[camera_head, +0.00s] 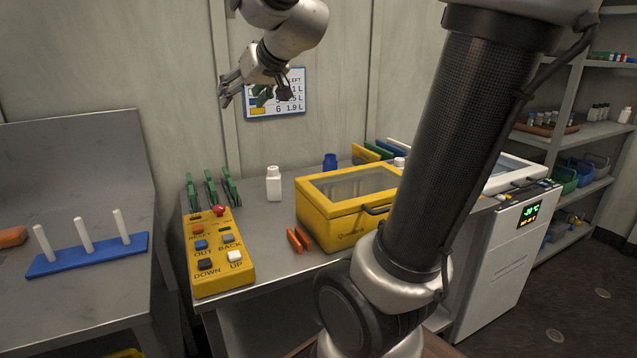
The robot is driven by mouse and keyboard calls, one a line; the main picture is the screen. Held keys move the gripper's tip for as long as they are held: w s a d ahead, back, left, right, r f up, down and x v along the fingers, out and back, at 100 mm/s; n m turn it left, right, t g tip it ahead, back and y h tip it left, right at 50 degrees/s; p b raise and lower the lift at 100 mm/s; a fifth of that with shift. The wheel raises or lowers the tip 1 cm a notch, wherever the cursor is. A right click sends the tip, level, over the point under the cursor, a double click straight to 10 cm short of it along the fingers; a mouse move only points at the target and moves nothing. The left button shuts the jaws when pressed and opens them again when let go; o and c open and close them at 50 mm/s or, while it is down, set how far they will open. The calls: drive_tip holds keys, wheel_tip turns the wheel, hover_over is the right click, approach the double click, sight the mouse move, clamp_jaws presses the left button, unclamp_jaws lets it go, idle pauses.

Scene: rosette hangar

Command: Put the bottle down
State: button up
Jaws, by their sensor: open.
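A white bottle (273,187) stands upright on the metal bench (275,229), between the green clips and the yellow box. A blue bottle (330,162) stands behind the yellow box, its lower part hidden. A white cap (399,162) shows behind the box's right end, mostly hidden by my arm. My gripper (256,98) is high above the bench in front of the wall sign, its fingers spread apart with nothing between them. It is well above the white bottle and not touching it.
A yellow lidded box (325,221) sits right of the white bottle, with orange pieces (299,240) before it. A yellow button panel (220,252) and green clips (210,189) are at left. A blue peg rack (88,254) stands on the left bench. Bare bench lies around the bottle.

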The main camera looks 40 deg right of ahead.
drive_tip(key=s+f+g, duration=0.3)
drive_tip(key=s+f, duration=0.3)
drive_tip(key=s, duration=0.6)
drive_tip(key=s+d+f+g+h, duration=0.1)
drive_tip(key=s+f+g, duration=0.2)
drive_tip(key=s+f, duration=0.4)
drive_tip(key=s, duration=0.6)
drive_tip(key=shift+f+g, duration=0.2)
drive_tip(key=shift+g, duration=0.1)
